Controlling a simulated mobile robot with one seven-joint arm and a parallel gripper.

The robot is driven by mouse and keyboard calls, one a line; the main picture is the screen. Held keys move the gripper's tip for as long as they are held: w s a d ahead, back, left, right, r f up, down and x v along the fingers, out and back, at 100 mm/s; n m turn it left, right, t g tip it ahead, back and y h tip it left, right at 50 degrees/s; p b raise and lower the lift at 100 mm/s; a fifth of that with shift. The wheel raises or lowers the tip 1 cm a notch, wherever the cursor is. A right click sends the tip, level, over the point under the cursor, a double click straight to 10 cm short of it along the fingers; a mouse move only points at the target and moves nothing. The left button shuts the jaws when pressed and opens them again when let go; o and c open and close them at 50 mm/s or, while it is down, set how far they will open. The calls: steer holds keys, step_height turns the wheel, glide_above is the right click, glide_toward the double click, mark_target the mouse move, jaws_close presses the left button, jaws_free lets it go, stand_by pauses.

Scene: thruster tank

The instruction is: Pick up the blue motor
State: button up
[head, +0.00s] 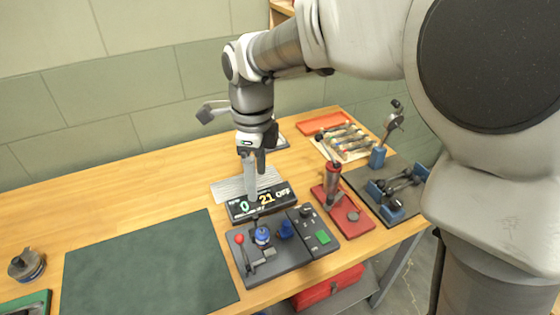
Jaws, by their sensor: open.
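Below and nearer to me is a dark grey panel (285,258). A small blue round part with a pale top (262,236) stands on it, and a darker blue part (285,229) stands just to its right. Either could be the blue motor; I cannot tell which at this size. Both are apart from the gripper.
The panel also carries a red-knobbed lever (240,240) and a green button (323,237). A red-based press (335,190) and a dark fixture with blue blocks (388,196) stand to the right. A dark green mat (150,262) lies bare on the left, with a round dark part (27,264) beyond it.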

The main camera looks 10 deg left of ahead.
mark_target(261, 228)
step_height(261, 228, down, 18)
steer(key=shift+r+b, duration=0.25)
steer(key=shift+b, duration=0.1)
stand_by(0.4)
steer(key=shift+w, duration=0.1)
jaws_close()
